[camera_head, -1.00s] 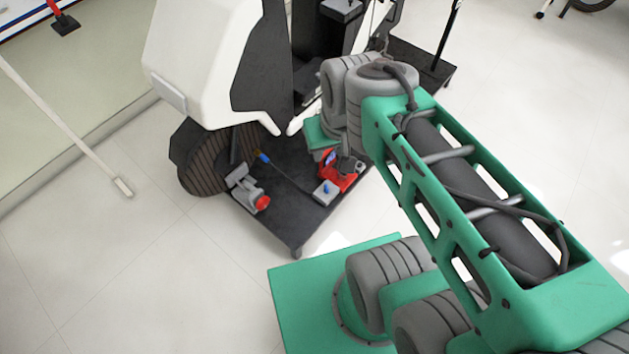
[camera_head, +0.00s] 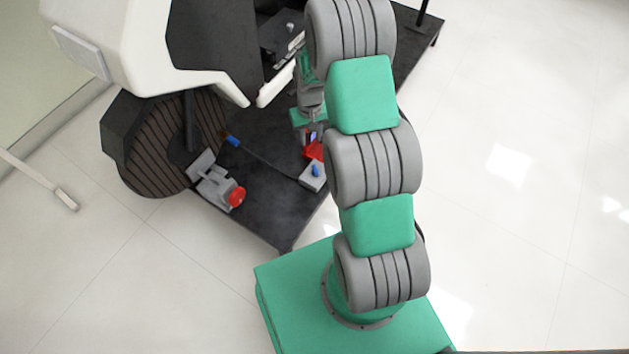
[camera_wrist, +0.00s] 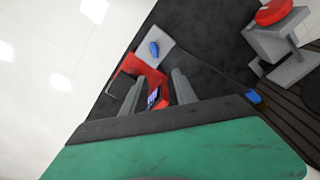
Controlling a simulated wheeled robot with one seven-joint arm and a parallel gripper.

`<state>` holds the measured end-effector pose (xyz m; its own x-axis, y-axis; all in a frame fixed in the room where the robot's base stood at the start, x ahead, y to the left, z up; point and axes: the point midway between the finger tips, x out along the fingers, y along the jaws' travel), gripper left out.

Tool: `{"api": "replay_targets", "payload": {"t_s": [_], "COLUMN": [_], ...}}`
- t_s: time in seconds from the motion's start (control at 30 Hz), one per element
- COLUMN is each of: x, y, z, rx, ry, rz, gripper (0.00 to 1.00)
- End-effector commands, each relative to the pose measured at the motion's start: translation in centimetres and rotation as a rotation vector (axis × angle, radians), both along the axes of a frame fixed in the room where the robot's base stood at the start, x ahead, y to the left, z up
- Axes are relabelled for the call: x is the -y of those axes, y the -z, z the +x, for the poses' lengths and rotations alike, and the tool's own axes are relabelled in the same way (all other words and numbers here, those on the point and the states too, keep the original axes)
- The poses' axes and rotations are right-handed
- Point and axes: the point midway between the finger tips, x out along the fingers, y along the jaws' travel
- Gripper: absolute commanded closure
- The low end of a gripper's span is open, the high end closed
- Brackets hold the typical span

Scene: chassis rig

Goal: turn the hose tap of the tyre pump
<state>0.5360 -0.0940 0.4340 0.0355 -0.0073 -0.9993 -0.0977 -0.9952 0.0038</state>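The tyre pump (camera_head: 314,150) is a small red unit on a dark platform, partly hidden by my arm in the head view. In the wrist view the red pump (camera_wrist: 152,74) shows a small lit display and a black part. Beside it is a grey block (camera_wrist: 166,60) with a blue lever (camera_wrist: 153,48), which looks like the hose tap; the lever also shows in the head view (camera_head: 315,171). A thin dark hose (camera_head: 268,162) runs from the block to a blue end piece (camera_head: 233,141).
A grey device with a red round knob (camera_head: 237,196) stands on the platform left of the pump. A dark ribbed drum (camera_head: 150,150) and a large white housing (camera_head: 130,45) stand close behind. The platform's front corner (camera_head: 284,243) is bare, and the floor to the right is clear.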

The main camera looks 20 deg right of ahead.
Motion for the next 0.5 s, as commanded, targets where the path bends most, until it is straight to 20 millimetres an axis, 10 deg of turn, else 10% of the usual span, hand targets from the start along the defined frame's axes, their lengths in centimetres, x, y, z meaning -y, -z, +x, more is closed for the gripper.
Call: {"api": "replay_targets", "payload": {"t_s": [0.03,0.1,0.5], "x": [0.5,1.0,1.3], "y": [5.2,8.3,15.5], "z": [0.0,0.0,-0.4], "rx": [-0.017,-0.026,-0.038], "ry": [0.006,0.011,0.015], "rz": [0.003,0.005,0.008], "gripper": [0.65,0.65,0.65]}}
